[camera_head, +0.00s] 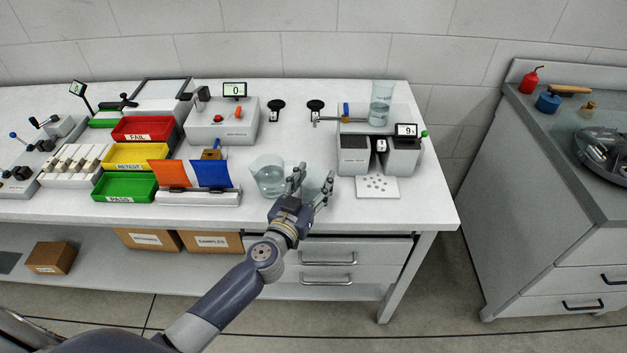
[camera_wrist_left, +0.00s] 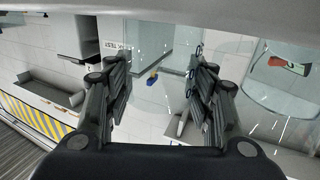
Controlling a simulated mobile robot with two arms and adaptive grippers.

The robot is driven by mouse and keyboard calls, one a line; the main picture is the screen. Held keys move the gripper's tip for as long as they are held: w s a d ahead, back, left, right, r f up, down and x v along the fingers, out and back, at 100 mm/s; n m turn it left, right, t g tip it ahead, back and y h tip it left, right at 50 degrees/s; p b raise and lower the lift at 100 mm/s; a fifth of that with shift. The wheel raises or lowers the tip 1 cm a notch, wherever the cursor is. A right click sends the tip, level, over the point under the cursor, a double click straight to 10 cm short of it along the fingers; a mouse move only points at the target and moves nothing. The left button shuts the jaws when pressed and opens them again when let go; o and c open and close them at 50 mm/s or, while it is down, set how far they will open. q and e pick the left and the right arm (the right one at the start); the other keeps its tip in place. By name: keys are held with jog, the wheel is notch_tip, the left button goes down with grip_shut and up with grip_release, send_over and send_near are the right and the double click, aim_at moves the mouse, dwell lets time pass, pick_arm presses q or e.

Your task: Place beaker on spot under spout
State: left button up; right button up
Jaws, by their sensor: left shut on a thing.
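A clear glass beaker (camera_head: 268,177) with liquid stands upright near the bench's front edge in the head view. My left gripper (camera_head: 312,186) is just right of it, its fingers pointing up and away. In the left wrist view the two fingers (camera_wrist_left: 161,85) stand apart, with clear glass showing between and beyond them. More curved glass (camera_wrist_left: 285,80) shows close at the right. The exact contact between fingers and glass is hard to see. The grey device (camera_head: 354,157) at the right carries a tall clear cylinder (camera_head: 381,103) and a display. A white plate with grey dots (camera_head: 378,186) lies before it. My right gripper is not in view.
Red (camera_head: 145,123), yellow (camera_head: 128,157) and green (camera_head: 112,188) trays stand at the left. An orange, white and blue folder rack (camera_head: 190,197) is left of the beaker. A grey box with a display (camera_head: 222,128) stands behind. Bare bench (camera_head: 425,205) lies at the right front.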

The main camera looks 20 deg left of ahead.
pick_arm(q)
jog(key=shift+f, duration=0.2)
jog(key=o, duration=1.1)
jog(key=shift+c, duration=0.2)
